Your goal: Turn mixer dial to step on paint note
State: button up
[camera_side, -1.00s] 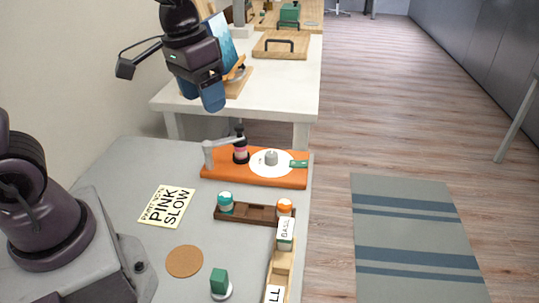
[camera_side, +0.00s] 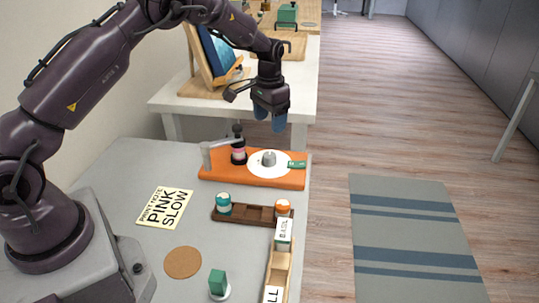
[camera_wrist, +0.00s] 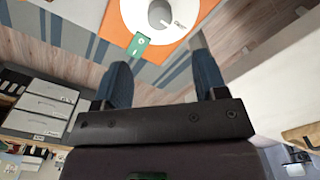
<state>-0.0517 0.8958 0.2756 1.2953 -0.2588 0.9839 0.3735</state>
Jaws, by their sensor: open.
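The orange mixer (camera_side: 230,178) stands on the grey table with a white dial disc (camera_side: 256,168) and a grey knob (camera_side: 268,159) at its centre. A green piece (camera_side: 297,165) sits at the disc's right edge. A dark bottle with a pink band (camera_side: 238,152) stands left of the disc, beside a grey lever arm. The paint note (camera_side: 163,208) reads PINK SLOW. My gripper (camera_side: 270,122) is open and empty, above and slightly behind the dial. In the wrist view, the knob (camera_wrist: 159,13) lies beyond my open fingers (camera_wrist: 160,75); the dial's step marks are too small to read.
A dark wooden rack (camera_side: 252,213) holds a teal-banded jar (camera_side: 224,204) and an orange-topped jar (camera_side: 282,207). A cork coaster (camera_side: 183,262), a green block (camera_side: 218,281) and a wooden tray with labels (camera_side: 277,272) are nearer. A white table (camera_side: 180,101) stands behind.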

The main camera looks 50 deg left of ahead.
aim_at(270, 155)
notch_tip(270, 155, down, 12)
jog(key=shift+r, duration=0.2)
jog(key=c, duration=0.9)
